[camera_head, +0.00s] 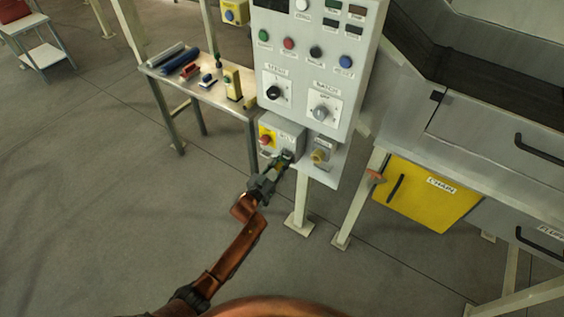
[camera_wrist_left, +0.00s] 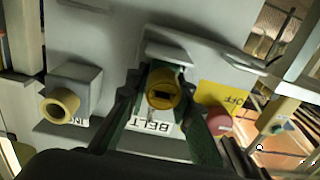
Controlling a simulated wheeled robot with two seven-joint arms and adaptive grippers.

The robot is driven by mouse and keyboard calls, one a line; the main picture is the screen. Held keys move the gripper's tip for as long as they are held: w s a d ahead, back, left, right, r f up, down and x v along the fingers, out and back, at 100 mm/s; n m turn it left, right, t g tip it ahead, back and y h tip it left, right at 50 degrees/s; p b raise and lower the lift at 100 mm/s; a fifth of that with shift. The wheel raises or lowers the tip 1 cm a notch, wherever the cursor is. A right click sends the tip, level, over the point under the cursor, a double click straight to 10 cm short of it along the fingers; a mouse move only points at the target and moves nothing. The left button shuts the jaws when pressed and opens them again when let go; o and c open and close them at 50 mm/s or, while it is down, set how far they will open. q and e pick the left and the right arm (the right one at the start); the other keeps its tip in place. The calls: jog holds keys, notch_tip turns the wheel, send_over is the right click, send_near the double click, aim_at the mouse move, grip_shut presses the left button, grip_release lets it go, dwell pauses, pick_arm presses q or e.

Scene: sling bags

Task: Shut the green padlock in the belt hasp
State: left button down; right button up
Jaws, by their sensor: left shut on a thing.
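My left gripper (camera_head: 281,166) is at the front of the grey belt box, low on the control panel. In the left wrist view its two dark green fingers (camera_wrist_left: 163,86) close on the sides of the padlock (camera_wrist_left: 163,91), which shows a round yellow face with a dark slot and a little green around it. The belt hasp (camera_head: 288,154) is a small dark grey piece just beyond the fingertips. The BELT label (camera_wrist_left: 152,126) reads upside down beside the padlock in the wrist view. The shackle is hidden, so I cannot tell whether it is through the hasp or closed. My right gripper is out of view.
A red button on a yellow plate (camera_head: 267,136) is close beside the gripper. A grey box with a yellow knob (camera_head: 318,157) stands to the right. A bench (camera_head: 226,100) with small items is behind left. A yellow CHAIN door (camera_head: 425,195) is at right.

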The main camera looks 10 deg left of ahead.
pick_arm(q)
jog(key=c, duration=1.6)
grip_release()
jog(key=shift+o, duration=0.4)
jog(key=shift+f, duration=0.1)
jog(key=o, duration=0.6)
jog(key=shift+c, duration=0.2)
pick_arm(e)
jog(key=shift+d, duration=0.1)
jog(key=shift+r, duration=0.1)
pick_arm(q)
jog(key=shift+p+v, duration=0.7)
jog(key=shift+v, duration=0.25)
jog(key=p+v, duration=0.3)
jog(key=v, duration=0.2)
jog(key=shift+s+a, duration=0.1)
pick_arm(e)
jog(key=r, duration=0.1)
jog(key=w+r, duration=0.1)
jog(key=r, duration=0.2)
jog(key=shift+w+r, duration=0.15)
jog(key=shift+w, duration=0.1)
